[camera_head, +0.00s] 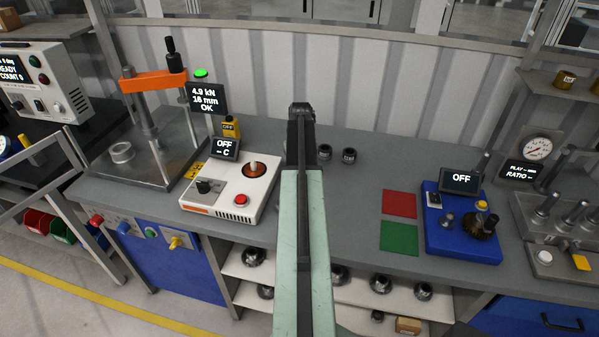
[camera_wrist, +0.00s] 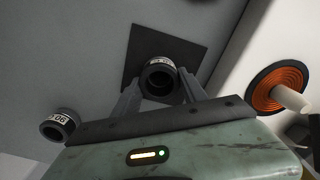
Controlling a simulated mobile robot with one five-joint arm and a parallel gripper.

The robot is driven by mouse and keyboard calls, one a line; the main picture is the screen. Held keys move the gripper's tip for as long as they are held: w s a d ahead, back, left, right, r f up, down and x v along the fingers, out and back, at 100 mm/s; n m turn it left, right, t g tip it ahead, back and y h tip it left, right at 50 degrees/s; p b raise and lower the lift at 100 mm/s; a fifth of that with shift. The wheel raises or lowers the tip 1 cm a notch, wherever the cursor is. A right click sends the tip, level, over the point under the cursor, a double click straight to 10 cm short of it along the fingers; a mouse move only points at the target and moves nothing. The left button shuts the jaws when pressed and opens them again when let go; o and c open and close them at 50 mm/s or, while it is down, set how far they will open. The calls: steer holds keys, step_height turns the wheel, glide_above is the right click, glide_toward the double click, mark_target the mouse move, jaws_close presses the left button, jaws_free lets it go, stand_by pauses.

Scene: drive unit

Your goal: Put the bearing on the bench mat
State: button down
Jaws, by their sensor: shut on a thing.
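My gripper (camera_wrist: 160,79) is shut on a dark ring-shaped bearing (camera_wrist: 157,62) with a pale printed band, held between the two fingers. Behind the bearing in the wrist view is a dark square mat (camera_wrist: 190,53) on the grey bench. The bearing overlaps the mat in this view; I cannot tell whether it touches it. A second, similar ring (camera_wrist: 58,126) lies on the bench off the mat, at the lower left. In the head view my arm hides the mat and the fingers. Two dark rings show right of the arm, one near it (camera_head: 324,152) and one further right (camera_head: 349,156).
A white heater unit (camera_head: 228,192) with an orange disc and post stands left of my arm. An orange press (camera_head: 153,82) is further left. Red (camera_head: 399,204) and green (camera_head: 399,238) squares and a blue fixture (camera_head: 461,232) are at right. Bench between rings and squares is clear.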

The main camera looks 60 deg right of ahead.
steer(key=c, duration=0.6)
jaws_free()
steer(key=shift+c, duration=0.2)
step_height(320, 180, up, 12)
steer(key=p, duration=1.2)
steer(key=shift+r, duration=0.15)
steer(key=w+a+n, duration=0.2)
steer(key=w+a, duration=0.5)
steer(key=a, duration=0.6)
steer(key=w+a+n, duration=0.2)
steer(key=w+a, duration=0.6)
steer(key=a, duration=0.4)
steer(key=a+n, duration=0.4)
steer(key=a, duration=3.1)
steer(key=shift+a+n, duration=0.15)
steer(key=shift+n, duration=0.15)
